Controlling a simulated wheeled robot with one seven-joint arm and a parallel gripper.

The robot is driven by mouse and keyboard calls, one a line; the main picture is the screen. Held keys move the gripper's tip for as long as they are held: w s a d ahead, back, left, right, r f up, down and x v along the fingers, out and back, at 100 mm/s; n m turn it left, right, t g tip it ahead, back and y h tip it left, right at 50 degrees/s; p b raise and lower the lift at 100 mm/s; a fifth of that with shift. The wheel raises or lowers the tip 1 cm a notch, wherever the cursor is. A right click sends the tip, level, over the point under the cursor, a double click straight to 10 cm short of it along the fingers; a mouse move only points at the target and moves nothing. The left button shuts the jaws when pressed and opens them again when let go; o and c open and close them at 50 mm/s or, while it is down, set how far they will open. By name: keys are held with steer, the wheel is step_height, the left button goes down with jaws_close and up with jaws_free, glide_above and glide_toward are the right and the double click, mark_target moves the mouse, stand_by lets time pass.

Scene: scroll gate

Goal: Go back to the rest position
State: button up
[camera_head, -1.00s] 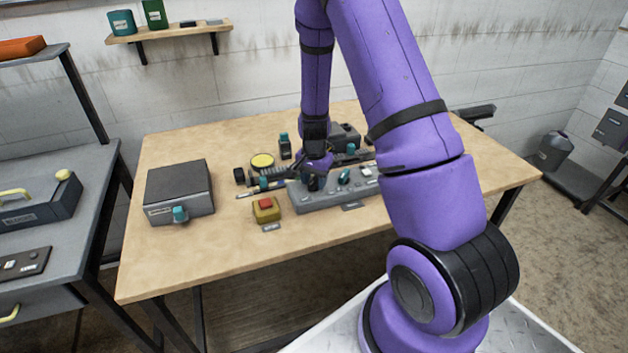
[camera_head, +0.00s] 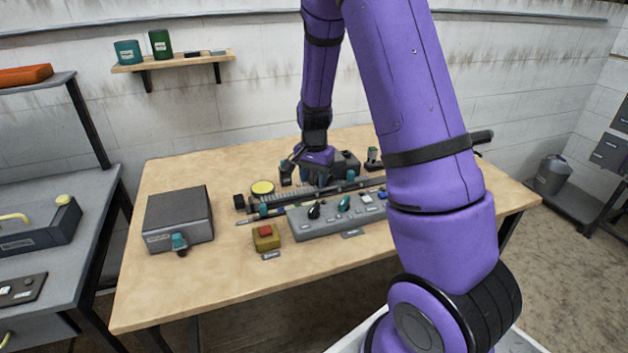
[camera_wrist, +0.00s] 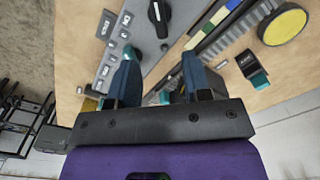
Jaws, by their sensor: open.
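My gripper (camera_head: 303,172) is over the back middle of the wooden table (camera_head: 190,285), above and behind the grey control panel (camera_head: 340,220). In the wrist view my gripper (camera_wrist: 155,75) shows two blue fingers spread apart with nothing between them. The panel (camera_wrist: 150,60) with a black rotary knob (camera_wrist: 159,14) lies beyond the fingertips. My arm hides the right part of the table in the head view.
A grey box with a teal knob (camera_head: 180,218) stands on the table's left. A red button on a yellow base (camera_head: 266,237) sits at the front. A long dark rail with a yellow disc (camera_head: 262,188) lies behind the panel. A shelf (camera_head: 172,61) hangs on the wall.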

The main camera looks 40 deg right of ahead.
stand_by(0.3)
steer(key=s+a+r+n+t, duration=0.1)
steer(key=s+a+r+n, duration=0.3)
steer(key=r, duration=0.6)
steer(key=s+a+r+n+t, duration=0.2)
steer(key=s+a+r, duration=0.25)
steer(key=r, duration=0.45)
steer(key=s+a+r+n, duration=0.1)
steer(key=s+r+n, duration=0.1)
steer(key=s, duration=0.4)
steer(key=s+a+r+n+t, duration=0.1)
steer(key=s+a+r+n, duration=0.1)
steer(key=s+r, duration=0.2)
steer(key=s+a+r+n+t, duration=0.1)
steer(key=s+r+n, duration=0.1)
steer(key=s, duration=0.6)
steer(key=shift+a+r, duration=0.25)
steer(key=shift+r, duration=0.35)
